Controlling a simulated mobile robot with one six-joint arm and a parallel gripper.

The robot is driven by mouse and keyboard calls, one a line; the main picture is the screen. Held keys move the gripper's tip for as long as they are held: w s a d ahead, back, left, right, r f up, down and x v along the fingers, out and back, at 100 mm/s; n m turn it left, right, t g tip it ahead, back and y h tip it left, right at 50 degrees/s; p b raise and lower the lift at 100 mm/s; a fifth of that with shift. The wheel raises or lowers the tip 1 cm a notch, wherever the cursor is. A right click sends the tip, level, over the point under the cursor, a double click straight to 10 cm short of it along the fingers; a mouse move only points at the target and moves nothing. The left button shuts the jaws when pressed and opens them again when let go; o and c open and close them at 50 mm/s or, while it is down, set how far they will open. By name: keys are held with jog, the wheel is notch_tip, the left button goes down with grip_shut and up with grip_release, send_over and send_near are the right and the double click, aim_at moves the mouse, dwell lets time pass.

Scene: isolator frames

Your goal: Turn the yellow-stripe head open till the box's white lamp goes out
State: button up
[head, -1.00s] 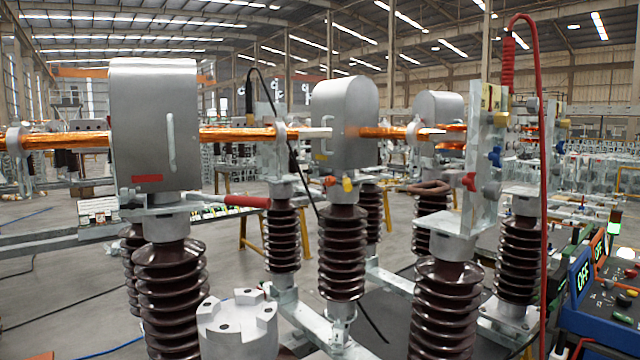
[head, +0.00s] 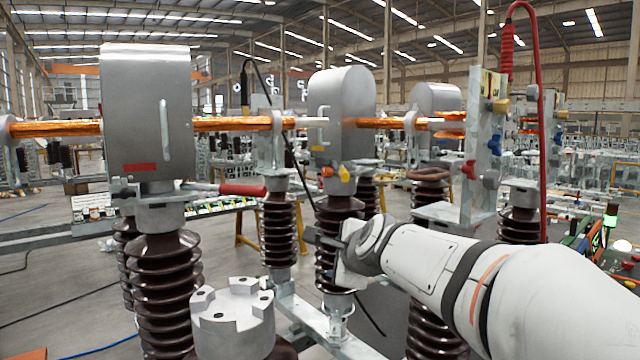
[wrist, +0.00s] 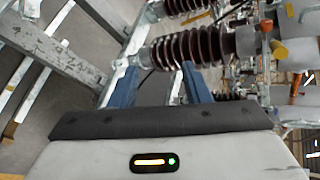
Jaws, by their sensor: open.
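The middle grey head (head: 341,112) carries a small yellow stripe low on its front. A yellow handle (head: 343,173) and an orange one hang beneath it, above a brown ribbed insulator. A yellow part (wrist: 278,50) shows at the right of the wrist view. My gripper (head: 312,237) is in front of that insulator, below the handles and apart from them. In the wrist view its two blue fingers (wrist: 160,75) are spread with nothing between them. The control box (head: 615,268) is at the right edge, partly hidden by my arm. Its white lamp (head: 622,246) looks bright.
The left head (head: 147,112) has a red stripe and a red handle (head: 242,190) pointing right. Copper bars run between the heads. A red cable (head: 541,120) hangs at the right. A grey slotted cap (head: 233,315) stands in front, left of my arm.

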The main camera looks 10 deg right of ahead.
aim_at(346, 178)
jog(key=w+d+r+m+t+h, duration=0.1)
jog(key=w+r+m+t, duration=0.1)
jog(key=w+r+m, duration=0.2)
jog(key=w+d+r+m+t+h, duration=0.2)
jog(key=w+r+m, duration=0.2)
jog(key=m, duration=0.6)
jog(key=w+d+r+m+t+h+b, duration=0.1)
jog(key=w+r+m+t, duration=0.1)
jog(key=w+m, duration=0.5)
jog(key=shift+w+d+r+h, duration=0.15)
jog(key=shift+w+r, duration=0.15)
jog(key=shift+r, duration=0.15)
jog(key=shift+w+d+r+h, duration=0.15)
jog(key=shift+w+r, duration=0.1)
jog(key=shift+r, duration=0.2)
jog(key=shift+w+r, duration=0.1)
jog(key=shift+w, duration=0.15)
jog(key=w+p, duration=0.1)
jog(key=w, duration=0.1)
jog(key=w+p, duration=0.1)
jog(key=w, duration=0.1)
jog(key=w+d, duration=0.1)
jog(key=w, duration=0.2)
jog(key=shift+w+p, duration=0.1)
jog(key=shift+p, duration=0.3)
jog(key=shift+a, duration=0.1)
grip_shut()
